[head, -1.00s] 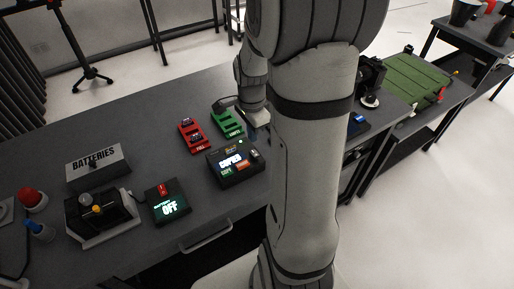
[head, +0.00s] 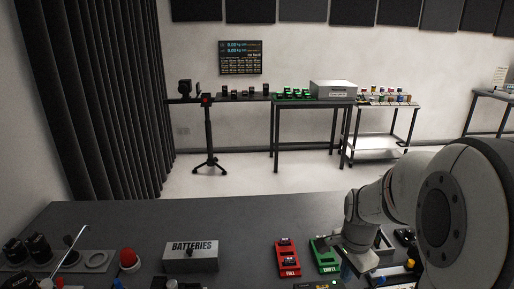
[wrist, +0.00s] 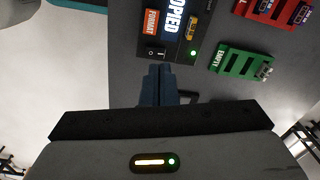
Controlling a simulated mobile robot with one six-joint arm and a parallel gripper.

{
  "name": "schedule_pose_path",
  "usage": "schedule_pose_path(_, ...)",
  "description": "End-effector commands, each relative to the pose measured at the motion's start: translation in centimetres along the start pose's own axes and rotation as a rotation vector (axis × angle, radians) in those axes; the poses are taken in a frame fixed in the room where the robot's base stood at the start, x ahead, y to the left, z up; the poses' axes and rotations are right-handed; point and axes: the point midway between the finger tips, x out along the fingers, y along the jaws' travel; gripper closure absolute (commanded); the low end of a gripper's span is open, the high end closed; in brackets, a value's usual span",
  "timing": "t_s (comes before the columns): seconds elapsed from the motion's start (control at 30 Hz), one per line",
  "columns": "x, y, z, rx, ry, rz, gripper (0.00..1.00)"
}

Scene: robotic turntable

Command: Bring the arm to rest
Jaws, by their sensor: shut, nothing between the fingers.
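My gripper (wrist: 160,84) shows in the wrist view with its dark blue fingers closed together and nothing between them. It hangs over the grey workbench, beside a black device (wrist: 177,45) with a lit screen reading "COPIED" and an orange "FORMAT" button. In the head view my arm comes in from the right, bends, and points down over the bench near the green tray. The device is mostly cut off by the bottom edge there.
A green "EMPTY" tray (head: 323,254) and a red "FULL" tray (head: 287,257) lie left of my arm. A grey "BATTERIES" box (head: 190,256) and red button (head: 128,260) sit further left. Tables stand along the back wall.

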Motion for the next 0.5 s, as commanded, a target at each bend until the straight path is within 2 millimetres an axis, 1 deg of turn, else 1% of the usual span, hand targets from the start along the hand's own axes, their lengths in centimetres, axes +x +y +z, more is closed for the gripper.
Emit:
schedule_pose_path(0.03, -1.6, 0.4, 1.4, -0.115, 0.015, -0.025, 1.0)
schedule_pose_path(0.1, -3.3, 1.1, 3.2, -0.294, 0.036, -0.053, 1.0)
schedule_pose_path(0.2, -5.5, 2.5, 5.8, -0.547, 0.07, -0.087, 1.0)
schedule_pose_path(0.3, -7.0, 4.0, 8.0, -0.787, 0.106, -0.114, 1.0)
schedule_pose_path(0.4, -8.1, 5.4, 9.7, -0.987, 0.142, -0.134, 1.0)
schedule_pose_path(0.5, -8.7, 6.5, 10.8, -1.131, 0.168, -0.146, 1.0)
